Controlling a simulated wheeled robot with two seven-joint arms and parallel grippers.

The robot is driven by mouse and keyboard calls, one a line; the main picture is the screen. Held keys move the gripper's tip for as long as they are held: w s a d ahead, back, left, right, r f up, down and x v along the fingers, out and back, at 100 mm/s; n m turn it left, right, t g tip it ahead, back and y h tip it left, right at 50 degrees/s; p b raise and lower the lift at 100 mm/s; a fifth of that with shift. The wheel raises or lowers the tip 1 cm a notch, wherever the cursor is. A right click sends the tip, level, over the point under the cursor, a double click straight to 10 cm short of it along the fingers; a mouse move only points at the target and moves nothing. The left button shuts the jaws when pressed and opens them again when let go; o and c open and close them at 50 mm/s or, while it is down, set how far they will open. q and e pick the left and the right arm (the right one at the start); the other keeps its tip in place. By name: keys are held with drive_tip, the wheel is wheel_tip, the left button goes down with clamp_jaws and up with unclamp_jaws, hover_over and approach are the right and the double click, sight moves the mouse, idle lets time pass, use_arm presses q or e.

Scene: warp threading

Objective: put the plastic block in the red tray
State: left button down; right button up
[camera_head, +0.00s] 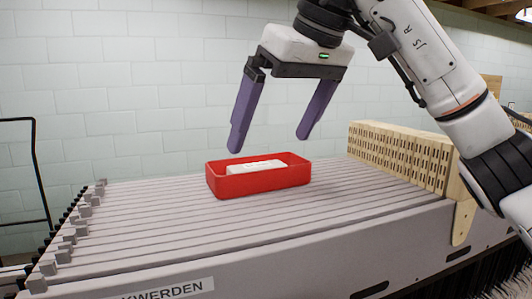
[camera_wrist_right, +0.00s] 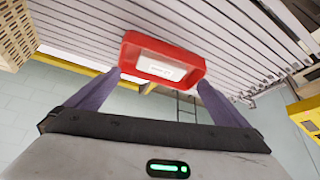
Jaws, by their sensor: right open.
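The red tray (camera_head: 260,182) stands on the grey slatted surface in the middle of the head view. My left gripper is in neither view.
The slatted grey machine top (camera_head: 150,210) has free room left of the tray. A light wooden perforated rack (camera_head: 405,155) stands at the right. A row of pegs (camera_head: 75,225) runs along the left edge. A pale block wall is behind.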

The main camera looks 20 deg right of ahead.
drive_tip(key=v, duration=0.5)
idle(0.4)
